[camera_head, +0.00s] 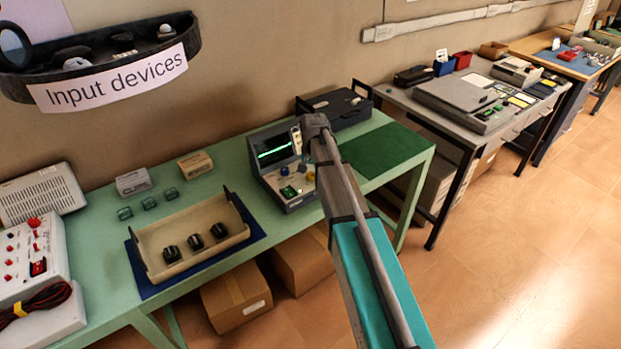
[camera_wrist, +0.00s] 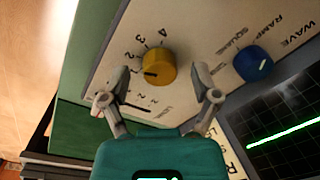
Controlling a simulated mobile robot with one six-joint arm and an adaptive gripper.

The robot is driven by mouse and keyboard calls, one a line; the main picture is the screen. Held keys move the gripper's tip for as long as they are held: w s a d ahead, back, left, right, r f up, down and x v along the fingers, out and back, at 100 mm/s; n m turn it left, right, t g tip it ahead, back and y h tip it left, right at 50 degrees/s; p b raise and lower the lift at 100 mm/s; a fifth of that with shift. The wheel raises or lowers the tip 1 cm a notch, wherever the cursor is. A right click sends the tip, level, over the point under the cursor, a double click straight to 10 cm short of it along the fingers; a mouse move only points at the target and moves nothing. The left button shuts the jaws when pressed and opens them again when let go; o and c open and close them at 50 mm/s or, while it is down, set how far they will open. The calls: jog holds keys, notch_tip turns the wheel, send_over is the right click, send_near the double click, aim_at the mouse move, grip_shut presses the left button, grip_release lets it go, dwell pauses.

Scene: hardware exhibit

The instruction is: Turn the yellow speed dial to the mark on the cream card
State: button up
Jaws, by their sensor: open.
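The yellow dial (camera_wrist: 160,68) sits on the pale control panel in the wrist view, among printed numbers. A dark pointer mark on it faces left in that picture. My gripper (camera_wrist: 161,74) is open, with one finger on each side of the dial; I cannot tell whether either finger touches it. In the head view, the dial (camera_head: 310,176) is a small yellow spot at the front right of the instrument (camera_head: 298,203). A cream card (camera_head: 297,139) stands by the instrument's screen, partly behind my arm. Its drawing is too small to read.
A blue knob (camera_wrist: 253,64) sits beside the dial. The screen (camera_head: 273,149) shows a green trace. A black case (camera_head: 335,107) stands behind the instrument, and a cream tray (camera_head: 150,255) with black knobs lies left. A dark green mat (camera_head: 385,150) is clear at right.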

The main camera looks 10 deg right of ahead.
jog(key=shift+f, duration=0.25)
jog(key=shift+c, duration=0.3)
grip_shut()
